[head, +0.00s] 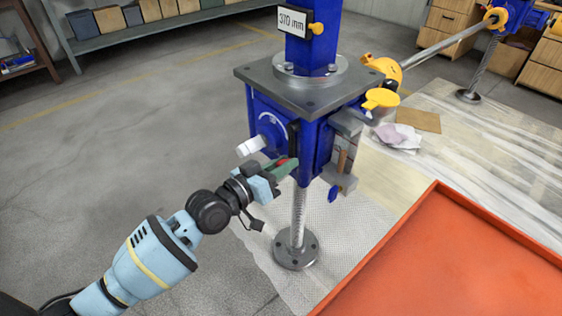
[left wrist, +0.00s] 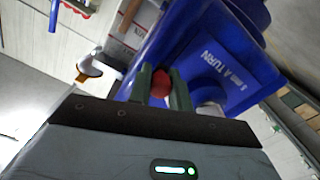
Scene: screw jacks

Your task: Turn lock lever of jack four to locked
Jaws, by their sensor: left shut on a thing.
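A blue screw jack (head: 313,140) with a grey top plate stands in the middle of the head view. No jack number is readable. My left gripper (head: 282,166) is at the jack's lower front side, its green fingers shut on a small red knob (left wrist: 159,82), which I take for the lever's end. The red knob (head: 282,161) also shows in the head view, mostly covered by the fingers. In the left wrist view my left gripper (left wrist: 162,92) has a finger on each side of the knob. The rest of the lever is hidden. My right gripper is not in view.
A white-ended handle (head: 252,146) sticks out of the jack just above my gripper. A sign (head: 292,21) reads 370 mm. A yellow cap (head: 380,99) is at the jack's right. An orange-red surface (head: 470,265) fills the lower right. The left floor is clear.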

